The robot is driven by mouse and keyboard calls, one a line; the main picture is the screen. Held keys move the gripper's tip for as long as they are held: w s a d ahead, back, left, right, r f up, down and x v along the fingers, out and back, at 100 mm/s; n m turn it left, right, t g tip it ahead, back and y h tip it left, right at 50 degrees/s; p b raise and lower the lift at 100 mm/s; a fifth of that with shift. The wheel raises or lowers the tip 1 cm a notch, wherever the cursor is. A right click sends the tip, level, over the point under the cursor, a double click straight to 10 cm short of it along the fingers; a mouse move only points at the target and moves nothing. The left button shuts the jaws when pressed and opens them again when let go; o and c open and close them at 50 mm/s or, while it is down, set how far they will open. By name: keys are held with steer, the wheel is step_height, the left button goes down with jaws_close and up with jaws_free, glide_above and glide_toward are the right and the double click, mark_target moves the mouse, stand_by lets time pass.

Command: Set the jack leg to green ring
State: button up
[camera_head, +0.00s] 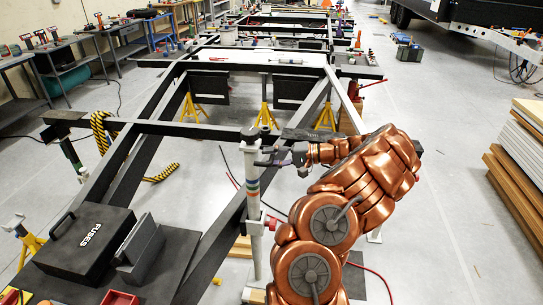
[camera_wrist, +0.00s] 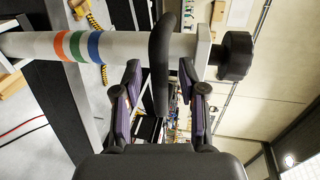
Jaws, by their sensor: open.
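The jack leg (camera_head: 252,225) is a pale upright tube at the frame's near right corner in the head view. Coloured rings circle it below my gripper. In the wrist view the leg (camera_wrist: 130,45) lies across the top, with an orange ring (camera_wrist: 60,46), a green ring (camera_wrist: 76,46) and a blue ring (camera_wrist: 94,46). A black knob (camera_wrist: 235,56) shows at its top end. A black curved handle (camera_wrist: 160,50) stands in front of the tube, between my fingers. My gripper (camera_wrist: 161,80) is open, with a gap on both sides of the handle. My gripper (camera_head: 266,157) is beside the upper leg.
The black chassis frame (camera_head: 190,130) runs away from me, with yellow stands (camera_head: 265,114) under it. A black case marked FUSES (camera_head: 85,240) sits at the near left. Stacked boards (camera_head: 520,165) stand at the right. The floor between them and the chassis is clear.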

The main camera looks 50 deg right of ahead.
steer(key=shift+c, duration=0.3)
jaws_close()
stand_by(0.4)
